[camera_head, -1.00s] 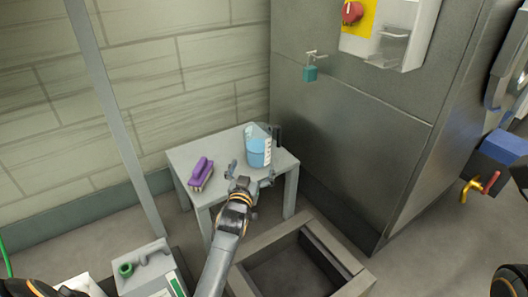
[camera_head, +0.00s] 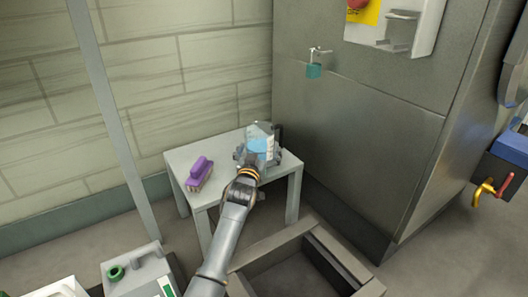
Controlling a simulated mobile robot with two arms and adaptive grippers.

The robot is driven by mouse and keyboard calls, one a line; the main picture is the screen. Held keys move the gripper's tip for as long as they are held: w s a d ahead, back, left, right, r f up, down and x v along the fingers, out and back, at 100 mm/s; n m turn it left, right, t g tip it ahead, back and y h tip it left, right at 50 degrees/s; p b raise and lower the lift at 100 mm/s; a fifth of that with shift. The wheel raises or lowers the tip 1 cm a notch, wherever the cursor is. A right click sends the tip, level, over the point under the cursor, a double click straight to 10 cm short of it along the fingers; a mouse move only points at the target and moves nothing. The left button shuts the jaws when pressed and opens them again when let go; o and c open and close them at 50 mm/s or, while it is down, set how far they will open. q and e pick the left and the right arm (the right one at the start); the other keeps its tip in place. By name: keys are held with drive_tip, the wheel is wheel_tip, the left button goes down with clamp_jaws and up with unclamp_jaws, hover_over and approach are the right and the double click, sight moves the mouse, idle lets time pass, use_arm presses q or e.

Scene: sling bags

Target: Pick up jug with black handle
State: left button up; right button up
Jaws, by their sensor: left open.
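The jug (camera_head: 262,134) is clear with light blue contents and a white label. It stands on a small grey table (camera_head: 228,190), and its dark handle (camera_head: 279,135) points to the right. My left gripper (camera_head: 257,157) is open in front of the jug, with its fingers spread to either side of the lower body. The gripper and wrist hide the jug's lower front. I cannot tell whether the fingers touch it. My right gripper is out of view.
A metal cabinet (camera_head: 360,140) stands close behind and to the right. An open square frame (camera_head: 275,243) lies on the floor in front.

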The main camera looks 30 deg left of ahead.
use_arm(q)
drive_tip(key=shift+r, duration=0.15)
drive_tip(key=c, duration=1.5)
drive_tip(key=shift+c, duration=0.2)
